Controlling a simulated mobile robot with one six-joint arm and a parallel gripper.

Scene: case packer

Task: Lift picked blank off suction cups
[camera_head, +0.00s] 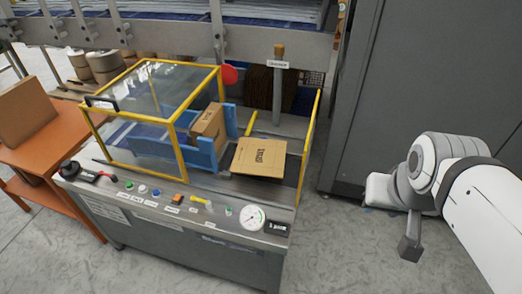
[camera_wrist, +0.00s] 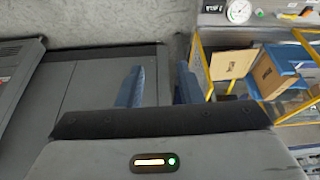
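The cardboard blank (camera_head: 259,157) is a flat brown sheet with dark print. It lies slightly tilted on the machine's right part, beside the blue former. The suction cups are not visible; the blank may hide them. The blank also shows in the wrist view (camera_wrist: 234,64), at the upper right. My gripper (camera_wrist: 159,86) has its two blue fingers apart with nothing between them. In the head view my arm is at the right, well away from the blank, over the floor before the grey cabinet.
A yellow-framed clear guard (camera_head: 150,62) covers the machine's left part. An open box (camera_head: 209,125) stands in the blue former (camera_head: 198,152). A post (camera_head: 278,85) rises behind the blank. A yellow upright (camera_head: 309,130) borders its right. A gauge (camera_head: 252,217) is in front.

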